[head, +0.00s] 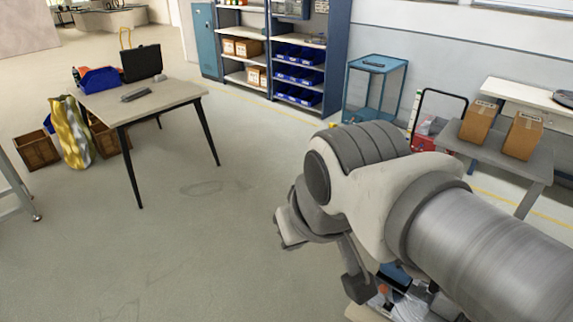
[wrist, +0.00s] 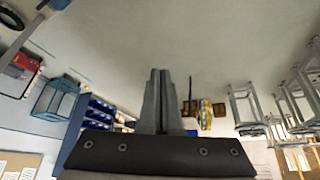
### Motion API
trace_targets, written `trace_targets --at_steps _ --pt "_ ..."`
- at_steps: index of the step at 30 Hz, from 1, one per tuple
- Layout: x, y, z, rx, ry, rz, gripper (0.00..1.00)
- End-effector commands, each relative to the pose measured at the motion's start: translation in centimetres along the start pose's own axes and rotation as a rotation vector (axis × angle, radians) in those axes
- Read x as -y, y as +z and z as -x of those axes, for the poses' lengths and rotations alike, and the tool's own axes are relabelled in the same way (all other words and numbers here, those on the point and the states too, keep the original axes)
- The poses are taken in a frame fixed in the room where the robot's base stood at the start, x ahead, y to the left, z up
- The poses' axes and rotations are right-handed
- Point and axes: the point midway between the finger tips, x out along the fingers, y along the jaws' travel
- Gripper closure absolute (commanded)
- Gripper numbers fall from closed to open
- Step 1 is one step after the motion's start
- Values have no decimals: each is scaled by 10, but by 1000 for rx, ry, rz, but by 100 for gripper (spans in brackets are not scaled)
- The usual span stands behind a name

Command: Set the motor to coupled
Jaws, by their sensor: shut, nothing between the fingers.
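No motor can be made out for certain in either view. Below my arm in the head view, a partly hidden cluster of small parts (head: 388,290) shows dark, blue and orange-red pieces. My arm covers much of it, so I cannot tell what it is. My gripper (wrist: 158,75) shows in the wrist view with its two fingers together and nothing between them. It points out over bare floor, and the room appears upside down there. In the head view my arm reaches in from the lower right, and the fingertips are hard to make out.
A table (head: 175,97) with a black case (head: 142,63) and blue bin (head: 100,79) stands at left. Shelving (head: 335,60) with blue bins and a blue cart (head: 374,88) stand behind. A grey bench (head: 538,168) with two cardboard boxes is at right. The middle floor is clear.

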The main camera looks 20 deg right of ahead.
Motion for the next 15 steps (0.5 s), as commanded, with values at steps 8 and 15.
trace_targets --at_steps 8,15 --pt "0 0 0 0 0 0 100" --pt "-8 -6 -14 30 16 -51 100"
